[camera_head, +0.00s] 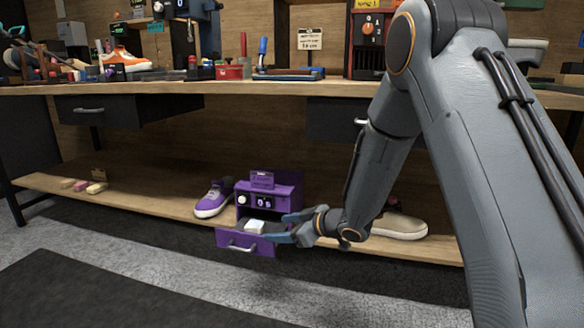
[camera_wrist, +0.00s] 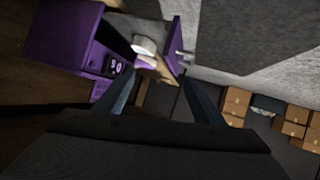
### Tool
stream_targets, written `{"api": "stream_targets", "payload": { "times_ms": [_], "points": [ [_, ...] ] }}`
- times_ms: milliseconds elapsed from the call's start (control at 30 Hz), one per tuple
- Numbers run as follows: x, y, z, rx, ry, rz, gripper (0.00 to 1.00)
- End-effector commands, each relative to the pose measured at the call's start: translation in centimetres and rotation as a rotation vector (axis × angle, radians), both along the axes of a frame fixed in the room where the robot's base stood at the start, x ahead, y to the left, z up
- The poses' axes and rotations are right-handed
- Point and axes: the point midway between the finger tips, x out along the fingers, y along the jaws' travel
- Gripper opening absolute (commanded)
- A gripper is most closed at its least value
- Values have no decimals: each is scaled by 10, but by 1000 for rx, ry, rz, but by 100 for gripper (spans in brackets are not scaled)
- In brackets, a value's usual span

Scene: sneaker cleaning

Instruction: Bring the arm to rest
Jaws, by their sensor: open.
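My arm reaches down from the upper right to the low shelf. My gripper (camera_head: 280,227) is open, with its two blue-grey fingers apart. It is at the front right of a small purple cabinet (camera_head: 284,190), beside its pulled-out drawer (camera_head: 237,244). A white block (camera_head: 255,226) lies in the open drawer. In the wrist view my gripper (camera_wrist: 157,92) shows open fingers with nothing clearly held between them. The purple cabinet (camera_wrist: 62,40) is at the upper left there, and the white block (camera_wrist: 145,45) is beyond the fingers.
A purple sneaker (camera_head: 212,200) stands left of the cabinet, and a beige shoe (camera_head: 400,225) is partly behind my arm. Several small bars (camera_head: 80,186) lie on the shelf (camera_head: 140,205) at left. The workbench (camera_head: 220,87) overhangs above. Grey floor in front is clear.

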Motion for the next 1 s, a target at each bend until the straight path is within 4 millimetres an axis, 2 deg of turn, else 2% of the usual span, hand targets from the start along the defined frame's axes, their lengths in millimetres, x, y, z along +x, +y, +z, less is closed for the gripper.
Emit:
{"api": "stream_targets", "payload": {
  "times_ms": [33, 167, 267, 367, 467, 567, 700, 800, 1000],
  "points": [
    [-4, 7, 20, -39, 1, -39, 63],
    [-22, 10, 55, -144, 42, -169, 63],
    [-48, 9, 78, -215, 96, -259, 63],
    [-85, 7, 97, -275, 170, -337, 63],
    [-131, 3, 112, -328, 264, -400, 63],
    [-187, 0, 125, -374, 373, -445, 63],
    [-274, -5, 137, -432, 545, -468, 63],
    [-327, -7, 142, -463, 650, -464, 63],
    [-406, -11, 151, -508, 808, -431, 63]
  ]
}}
